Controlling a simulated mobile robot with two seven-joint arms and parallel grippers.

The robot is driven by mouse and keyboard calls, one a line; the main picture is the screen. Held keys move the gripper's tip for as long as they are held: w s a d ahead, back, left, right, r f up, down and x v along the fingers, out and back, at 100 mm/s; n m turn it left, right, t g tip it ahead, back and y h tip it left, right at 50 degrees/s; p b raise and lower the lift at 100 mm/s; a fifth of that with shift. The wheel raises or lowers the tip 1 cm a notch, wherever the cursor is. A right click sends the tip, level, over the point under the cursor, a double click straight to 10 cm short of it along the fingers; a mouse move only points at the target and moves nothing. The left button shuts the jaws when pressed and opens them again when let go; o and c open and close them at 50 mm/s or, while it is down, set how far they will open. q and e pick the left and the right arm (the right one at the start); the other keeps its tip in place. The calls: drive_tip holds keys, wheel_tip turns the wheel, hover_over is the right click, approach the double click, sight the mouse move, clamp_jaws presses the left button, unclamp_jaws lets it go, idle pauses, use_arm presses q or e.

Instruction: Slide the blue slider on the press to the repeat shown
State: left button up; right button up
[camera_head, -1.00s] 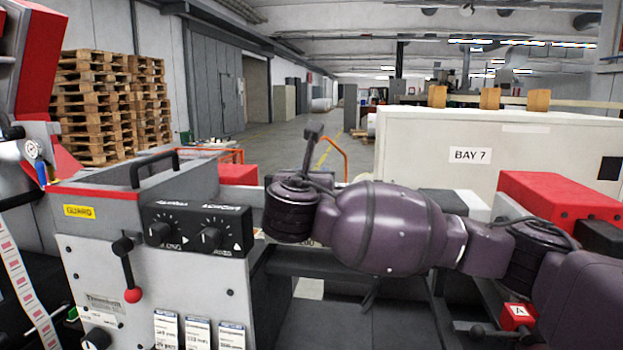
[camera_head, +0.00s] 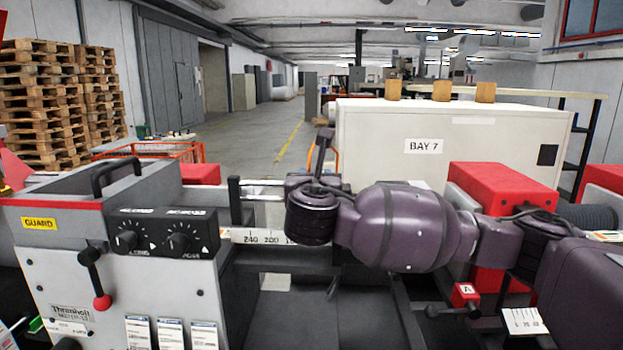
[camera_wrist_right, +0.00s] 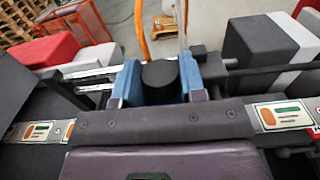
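My purple right arm crosses the head view, with its dark gripper (camera_head: 322,140) over the middle of the press. A pale scale strip (camera_head: 265,237) reading 240 and 200 shows left of my wrist; further right my wrist hides it. In the right wrist view, my right gripper (camera_wrist_right: 160,92) has its fingers apart, on either side of a round black knob (camera_wrist_right: 160,75). Blue surfaces (camera_wrist_right: 131,82) flank the knob, probably the blue slider. Finger contact is unclear. No blue slider shows in the head view. The left gripper is out of view.
A black dial panel (camera_head: 165,235), a red-knobbed lever (camera_head: 97,285) and several small printed cards (camera_head: 170,333) are on the press at left. A red block (camera_head: 490,205) and a red A-marked knob (camera_head: 465,294) stand at right. The BAY 7 cabinet (camera_head: 380,150) is behind.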

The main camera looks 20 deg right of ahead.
drive_tip(key=o, duration=0.4)
drive_tip(key=shift+o, duration=0.2)
drive_tip(key=b+v, duration=0.1)
drive_tip(key=v, duration=0.9)
drive_tip(key=shift+s+a+b, duration=0.15)
drive_tip(key=shift+s+b, duration=0.15)
drive_tip(key=shift+s, duration=0.1)
